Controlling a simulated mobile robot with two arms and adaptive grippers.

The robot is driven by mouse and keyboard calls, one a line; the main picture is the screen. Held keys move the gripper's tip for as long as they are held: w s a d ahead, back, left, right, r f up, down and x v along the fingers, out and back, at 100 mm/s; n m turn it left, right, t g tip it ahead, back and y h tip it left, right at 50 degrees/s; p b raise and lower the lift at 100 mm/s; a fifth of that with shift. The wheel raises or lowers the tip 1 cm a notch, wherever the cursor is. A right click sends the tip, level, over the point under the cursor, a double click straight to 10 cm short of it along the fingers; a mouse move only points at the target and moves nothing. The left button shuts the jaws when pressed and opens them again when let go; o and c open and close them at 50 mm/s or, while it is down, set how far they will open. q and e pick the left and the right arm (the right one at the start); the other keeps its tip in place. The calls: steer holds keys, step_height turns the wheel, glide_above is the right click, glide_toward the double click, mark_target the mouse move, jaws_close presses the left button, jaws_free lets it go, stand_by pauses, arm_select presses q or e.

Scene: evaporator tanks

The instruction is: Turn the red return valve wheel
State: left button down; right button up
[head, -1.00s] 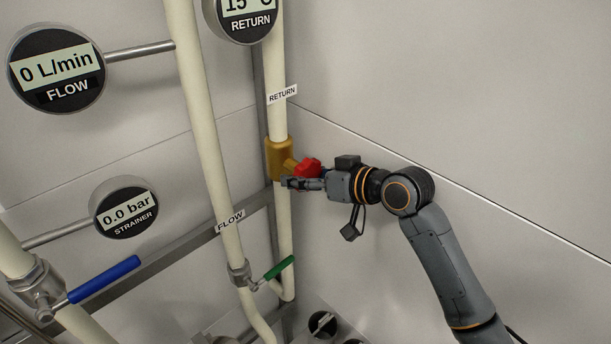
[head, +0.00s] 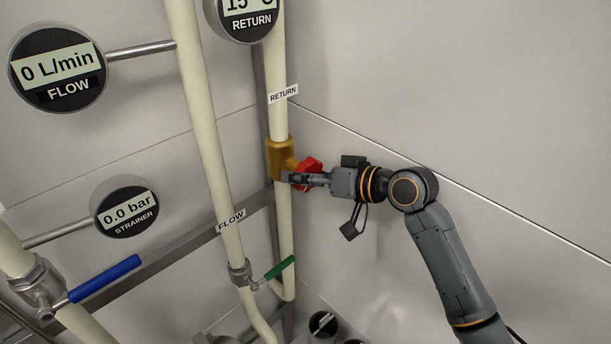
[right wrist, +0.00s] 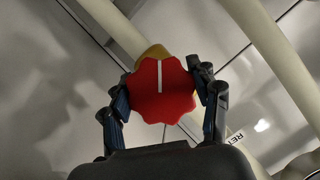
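The red return valve wheel (head: 311,164) sits on a brass valve body (head: 280,158) on the RETURN pipe. In the right wrist view the lobed red wheel (right wrist: 161,103) faces the camera, its white line pointing straight up. My right gripper (head: 296,179) reaches in from the right at the wheel. In the right wrist view its two fingers (right wrist: 162,84) stand on either side of the wheel, pads against its left and right edges. In the head view a finger covers part of the wheel. My left gripper is not in view.
A FLOW pipe (head: 205,120) runs left of the RETURN pipe, with a green handle (head: 280,267) low between them. A blue handle (head: 105,279) and round gauges (head: 125,207) are further left. The wall on the right is bare.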

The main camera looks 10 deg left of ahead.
mark_target(305, 161)
steer(key=o, duration=0.4)
steer(key=shift+f, duration=0.2)
steer(key=shift+r, duration=0.15)
step_height(305, 161, up, 9)
steer(key=shift+f, duration=0.1)
steer(key=shift+s+r, duration=0.1)
steer(key=shift+r, duration=0.45)
